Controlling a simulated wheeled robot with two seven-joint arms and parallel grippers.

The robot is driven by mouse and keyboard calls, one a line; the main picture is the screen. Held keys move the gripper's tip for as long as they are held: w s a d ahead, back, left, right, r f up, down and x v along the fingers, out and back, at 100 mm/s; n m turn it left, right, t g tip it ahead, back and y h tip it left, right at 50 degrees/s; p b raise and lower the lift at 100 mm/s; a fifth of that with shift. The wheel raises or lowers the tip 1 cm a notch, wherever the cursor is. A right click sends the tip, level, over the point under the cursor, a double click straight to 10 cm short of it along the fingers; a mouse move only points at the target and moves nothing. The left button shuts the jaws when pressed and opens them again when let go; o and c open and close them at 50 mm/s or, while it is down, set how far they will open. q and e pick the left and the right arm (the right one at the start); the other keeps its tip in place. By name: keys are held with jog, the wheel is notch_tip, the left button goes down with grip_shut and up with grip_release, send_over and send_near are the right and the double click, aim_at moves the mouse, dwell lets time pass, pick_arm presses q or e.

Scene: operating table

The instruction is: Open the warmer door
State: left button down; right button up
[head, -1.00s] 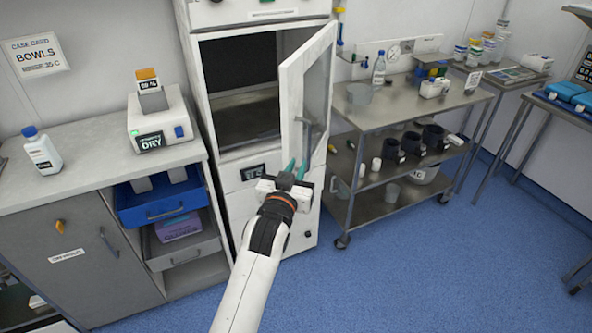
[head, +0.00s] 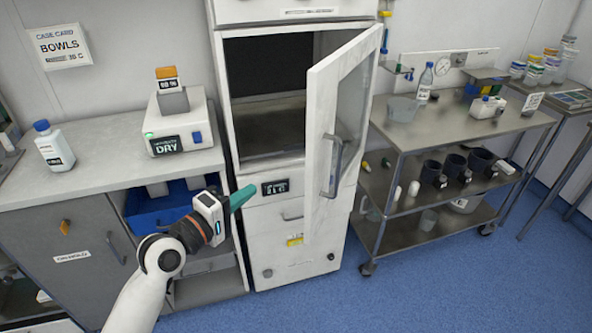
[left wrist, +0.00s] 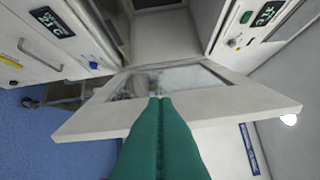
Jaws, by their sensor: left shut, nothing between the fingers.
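The white warmer cabinet (head: 222,100) stands in the middle of the head view. Its glass-paned door (head: 316,130) is swung open to the right, and the upper compartment (head: 268,110) shows dark and empty. The door's metal handle (head: 333,165) is on the face turned toward the right. My left gripper (head: 243,197) is shut and empty, in front of the cabinet's display, left of the door and apart from the handle. In the left wrist view its green fingers (left wrist: 160,135) are together, with the open door (left wrist: 235,103) beyond them. My right gripper is not in view.
A counter (head: 90,185) with a DRY box (head: 180,120) and a bottle (head: 53,147) stands at left, with a blue drawer (head: 165,211) below. A steel cart (head: 450,140) with containers stands right of the door. Blue floor (head: 430,290) is clear in front.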

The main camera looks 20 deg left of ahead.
pick_arm(q)
jog(key=w+d+h+p, duration=0.1)
jog(key=w+d+p, duration=0.2)
jog(key=w+d, duration=0.4)
jog(key=shift+w+d+r+n, duration=0.2)
jog(key=shift+d+r+n, duration=0.2)
jog(key=shift+d+r, duration=0.1)
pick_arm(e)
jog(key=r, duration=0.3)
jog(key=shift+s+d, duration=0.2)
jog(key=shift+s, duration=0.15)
